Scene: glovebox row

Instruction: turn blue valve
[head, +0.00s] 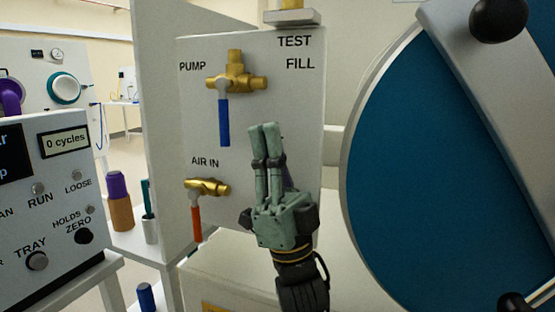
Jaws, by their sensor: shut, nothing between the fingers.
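The blue valve handle (224,121) hangs straight down from a brass valve body (237,78) on a pale upright panel (301,112). The panel is marked PUMP, TEST and FILL around this valve. My gripper (266,128) is shut and empty, with its fingers pointing up. In the picture its fingertips are just right of the blue handle's lower end, with a gap between them. How far the gripper stands in front of the panel is hard to tell.
A red-handled valve (196,222) marked AIR IN is lower on the panel. A large blue round door (430,170) with a grey bar fills the right. A control box (50,190) stands at the left, near a purple and brown bottle (119,203).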

